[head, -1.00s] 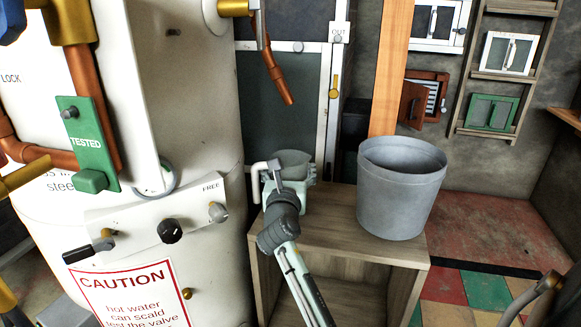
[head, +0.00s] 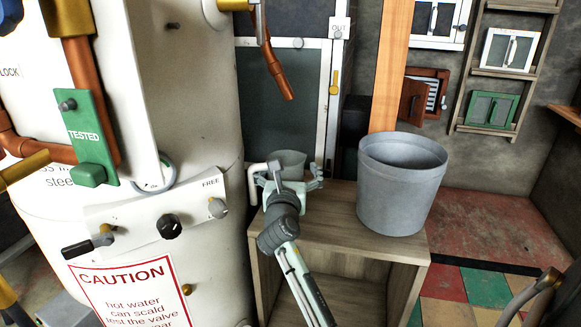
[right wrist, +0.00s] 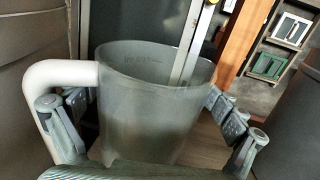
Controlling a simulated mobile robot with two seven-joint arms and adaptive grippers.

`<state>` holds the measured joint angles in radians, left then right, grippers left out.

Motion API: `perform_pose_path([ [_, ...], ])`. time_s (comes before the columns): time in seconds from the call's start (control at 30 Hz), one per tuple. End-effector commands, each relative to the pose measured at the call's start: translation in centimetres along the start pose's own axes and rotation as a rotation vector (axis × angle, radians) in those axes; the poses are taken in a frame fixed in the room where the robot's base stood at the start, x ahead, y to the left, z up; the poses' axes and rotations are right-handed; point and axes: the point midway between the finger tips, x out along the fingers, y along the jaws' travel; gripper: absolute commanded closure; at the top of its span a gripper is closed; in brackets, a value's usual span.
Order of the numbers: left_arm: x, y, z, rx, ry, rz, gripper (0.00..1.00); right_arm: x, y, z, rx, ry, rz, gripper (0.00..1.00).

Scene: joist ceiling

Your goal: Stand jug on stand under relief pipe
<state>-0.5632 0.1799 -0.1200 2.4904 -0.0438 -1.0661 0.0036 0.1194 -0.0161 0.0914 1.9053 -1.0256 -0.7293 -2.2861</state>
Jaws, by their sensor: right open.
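The jug (head: 291,158) is translucent grey with a white handle (head: 255,178) on its left. It stands upright over the stand (head: 345,215), a wooden open-fronted box; my gripper hides its base in the head view. The relief pipe (head: 278,75) is copper, and its open end is above the jug in the picture. My right gripper (head: 290,180) is open, with its fingers spread on either side of the jug. In the right wrist view the jug (right wrist: 150,105) is between the fingers, its handle by the left finger. My left gripper is not in view.
A grey bucket (head: 401,185) stands on the right of the stand, close to the jug. A large white water heater (head: 195,100) fills the left, with a control panel (head: 150,215) low on it. A wooden post (head: 391,65) rises behind the bucket. Tiled floor is open at right.

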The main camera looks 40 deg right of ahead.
Motion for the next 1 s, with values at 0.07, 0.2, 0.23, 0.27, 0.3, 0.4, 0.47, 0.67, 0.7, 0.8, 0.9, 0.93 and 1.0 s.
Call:
perform_pose_path([
  [0.07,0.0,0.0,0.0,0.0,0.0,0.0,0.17,0.0,0.0,0.0,0.0,0.0,0.0,0.06],
  [0.2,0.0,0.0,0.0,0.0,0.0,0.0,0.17,-0.4,0.0,-0.1,-0.001,0.002,0.001,0.06],
  [0.23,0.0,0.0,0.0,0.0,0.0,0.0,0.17,-0.6,0.0,-0.1,-0.001,0.002,0.001,0.06],
  [0.27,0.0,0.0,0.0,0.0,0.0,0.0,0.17,-1.0,0.1,-0.1,-0.002,0.001,0.002,0.06],
  [0.3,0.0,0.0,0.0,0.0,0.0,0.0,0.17,-1.5,0.1,-0.1,-0.001,0.001,0.002,0.06],
  [0.4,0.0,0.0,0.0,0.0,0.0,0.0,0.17,-3.3,0.0,-0.1,-0.001,0.002,0.001,0.06],
  [0.47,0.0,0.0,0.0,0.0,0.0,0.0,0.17,-4.3,0.1,-0.1,-0.001,0.002,0.002,0.06],
  [0.67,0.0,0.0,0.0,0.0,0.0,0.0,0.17,-6.9,0.0,0.0,0.0,0.001,0.0,0.06],
  [0.7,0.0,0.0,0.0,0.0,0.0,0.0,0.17,-7.2,0.0,0.0,-0.001,0.001,0.0,0.06],
  [0.8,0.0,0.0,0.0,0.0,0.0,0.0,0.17,-7.5,0.0,0.0,0.0,0.001,0.0,0.06],
  [0.9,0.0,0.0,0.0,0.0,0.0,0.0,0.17,-7.6,0.0,0.0,0.0,0.0,0.0,0.06],
  [0.93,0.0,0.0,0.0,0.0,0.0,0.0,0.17,-7.5,0.0,0.0,0.0,0.0,0.0,0.06],
  [1.0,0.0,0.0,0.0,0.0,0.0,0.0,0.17,-7.5,0.0,0.0,0.0,0.0,0.0,0.06],
])
